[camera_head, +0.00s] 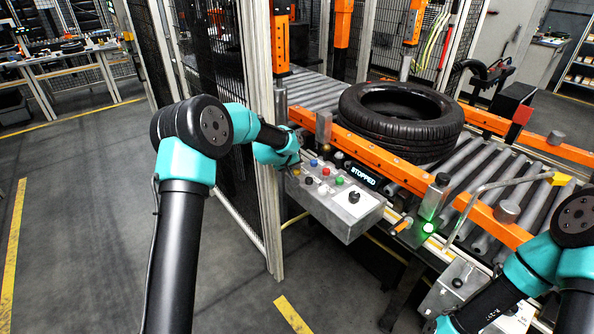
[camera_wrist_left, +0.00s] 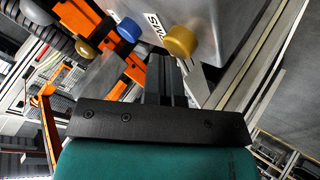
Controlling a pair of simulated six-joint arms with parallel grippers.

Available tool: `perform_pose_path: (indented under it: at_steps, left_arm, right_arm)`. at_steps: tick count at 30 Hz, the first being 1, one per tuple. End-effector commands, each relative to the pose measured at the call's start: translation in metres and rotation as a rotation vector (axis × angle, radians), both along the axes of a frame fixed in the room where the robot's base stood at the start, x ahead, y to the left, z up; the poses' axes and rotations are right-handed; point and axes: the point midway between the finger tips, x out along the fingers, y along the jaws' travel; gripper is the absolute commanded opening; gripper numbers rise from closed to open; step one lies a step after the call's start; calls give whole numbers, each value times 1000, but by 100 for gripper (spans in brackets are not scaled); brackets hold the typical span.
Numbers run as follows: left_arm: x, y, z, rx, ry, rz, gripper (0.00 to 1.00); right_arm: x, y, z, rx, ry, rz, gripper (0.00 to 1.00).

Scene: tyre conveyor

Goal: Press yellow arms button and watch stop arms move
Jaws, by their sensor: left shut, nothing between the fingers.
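The grey control box (camera_head: 345,218) carries several coloured buttons, including a blue button (camera_head: 313,162), and a black knob. In the left wrist view, the yellow button (camera_wrist_left: 181,41) stands out from the box beside a label ending in "MS", with the blue button (camera_wrist_left: 128,30) to its left. My left gripper (camera_wrist_left: 166,72) is shut and empty, its fingertips just below the yellow button; I cannot tell whether they touch it. In the head view, my left wrist is at the box's upper left end. My right gripper is outside the frame; only its arm shows at lower right.
A black tyre (camera_head: 400,125) lies on the roller conveyor (camera_head: 480,165) between orange rails. A display (camera_head: 362,174) reads "STOPPED". A green light (camera_head: 428,227) glows on the near rail. A fence post (camera_head: 263,130) stands close to my left arm. Open floor is at left.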

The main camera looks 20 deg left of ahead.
Motion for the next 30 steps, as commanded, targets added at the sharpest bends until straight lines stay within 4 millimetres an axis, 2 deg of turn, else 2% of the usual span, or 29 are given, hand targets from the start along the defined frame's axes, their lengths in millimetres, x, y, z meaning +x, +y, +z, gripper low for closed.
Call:
perform_pose_path:
  at_steps: [17, 30]
  left_arm:
    - [0, 0, -3, -1, 2, 0, 0]
    - [-1, -1, 14, 0, 2, -1, 0]
  right_arm:
    - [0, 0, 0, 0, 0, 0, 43]
    - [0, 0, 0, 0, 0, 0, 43]
